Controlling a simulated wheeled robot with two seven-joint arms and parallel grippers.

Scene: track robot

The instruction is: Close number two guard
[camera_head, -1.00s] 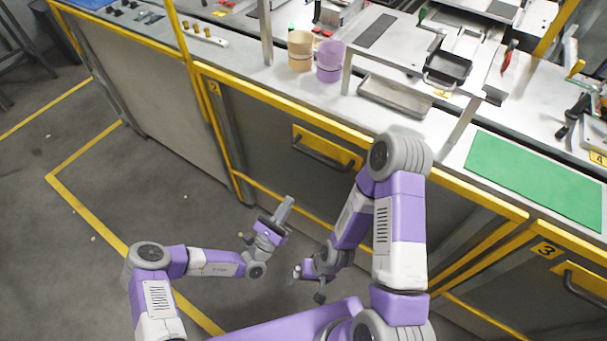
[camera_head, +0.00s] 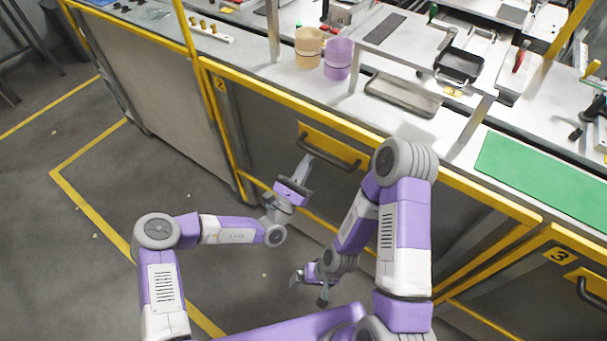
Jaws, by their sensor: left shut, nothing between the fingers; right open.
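The number two guard (camera_head: 262,125) is a dark panel in a yellow frame, with a small "2" label at its upper left. Its dark bar handle (camera_head: 332,156) sits on a yellow plate near the top middle. I cannot tell whether the panel sits flush in its frame. My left gripper (camera_head: 307,163) is shut and empty, its fingers pointing up. In the picture its tips lie by the left end of the handle; I cannot tell if they touch. My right gripper (camera_head: 307,288) is open and empty, low in front of the panel. My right arm hides the panel's right part.
The worktop above holds an orange cup (camera_head: 308,48), a purple cup (camera_head: 338,60), a grey tray (camera_head: 402,96) and a green mat (camera_head: 550,175). The number three guard (camera_head: 515,275) is at lower right. Grey floor (camera_head: 120,200) with yellow lines is clear at left.

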